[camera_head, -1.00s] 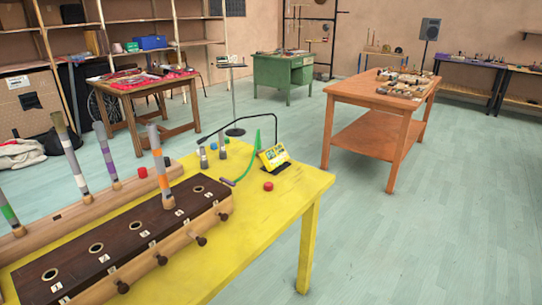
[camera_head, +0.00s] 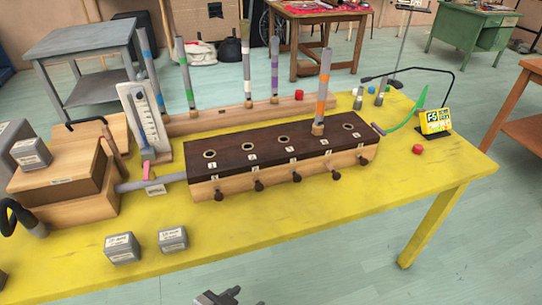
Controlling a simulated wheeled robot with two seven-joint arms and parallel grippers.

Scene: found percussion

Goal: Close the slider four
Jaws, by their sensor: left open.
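The dark-topped wooden wind chest (camera_head: 290,165) lies on the yellow table. Its top has a row of round holes with small number labels, and a row of dark slider knobs runs along its front. The slider four knob (camera_head: 335,174), second from the right, sticks out a little farther than its neighbours. A grey pipe with orange bands (camera_head: 322,95) stands upright in the hole behind it. My left gripper (camera_head: 218,297) barely shows at the bottom edge, open, in front of the table and well apart from the knobs. My right gripper is out of view.
A wooden bellows box with grey weights (camera_head: 62,170) stands left of the chest. Two grey blocks (camera_head: 122,247) (camera_head: 172,238) lie front left. A pipe rack (camera_head: 235,117) is behind. A red button (camera_head: 417,149) and yellow display (camera_head: 435,120) are right. The table's front right is clear.

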